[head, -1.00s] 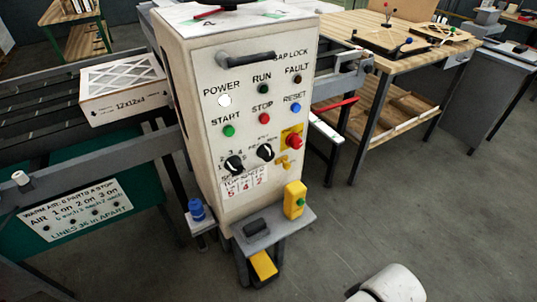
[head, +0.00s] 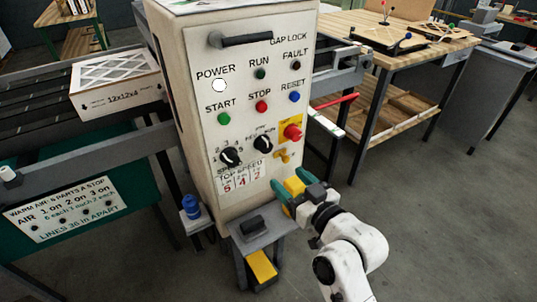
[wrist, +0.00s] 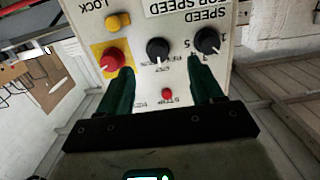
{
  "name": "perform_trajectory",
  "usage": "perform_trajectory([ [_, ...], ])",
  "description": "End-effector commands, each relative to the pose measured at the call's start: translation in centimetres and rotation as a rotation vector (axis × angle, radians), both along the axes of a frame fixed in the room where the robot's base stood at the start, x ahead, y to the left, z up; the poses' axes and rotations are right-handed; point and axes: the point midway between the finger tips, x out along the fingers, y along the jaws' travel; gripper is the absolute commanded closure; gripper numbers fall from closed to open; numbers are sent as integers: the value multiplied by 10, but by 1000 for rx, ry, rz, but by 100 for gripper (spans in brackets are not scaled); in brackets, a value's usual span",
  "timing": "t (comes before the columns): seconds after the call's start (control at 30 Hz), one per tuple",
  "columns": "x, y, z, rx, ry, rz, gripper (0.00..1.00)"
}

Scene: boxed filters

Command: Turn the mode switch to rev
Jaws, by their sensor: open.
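The mode switch (head: 263,144) appears to be the right-hand black knob with a white mark on the white control panel (head: 212,125). Small lettering above it is too blurred to read surely. In the wrist view, turned upside down, the mode switch (wrist: 158,49) shows between and beyond the fingertips, its white mark toward the picture's bottom. My gripper (head: 291,187) is open and empty, with green fingers, low and right of the knob in the head view. In the wrist view my gripper (wrist: 161,65) shows no contact with the knob.
The speed knob (head: 230,156) is left of the mode switch; the red emergency button (head: 292,132) is right. A yellow lock part (head: 283,156) is below that button.

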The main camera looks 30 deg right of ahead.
Motion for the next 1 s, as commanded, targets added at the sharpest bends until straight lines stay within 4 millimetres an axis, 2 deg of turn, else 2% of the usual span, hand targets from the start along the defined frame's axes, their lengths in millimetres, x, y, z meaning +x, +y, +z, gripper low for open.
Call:
perform_trajectory([
  [0.1,5,-6,11,-5,-62,-18,34],
  [0.27,17,-6,16,-5,-74,-20,34],
  [0.7,91,-6,16,-7,-72,-19,34],
  [1.0,112,-6,14,-4,-72,-20,34],
])
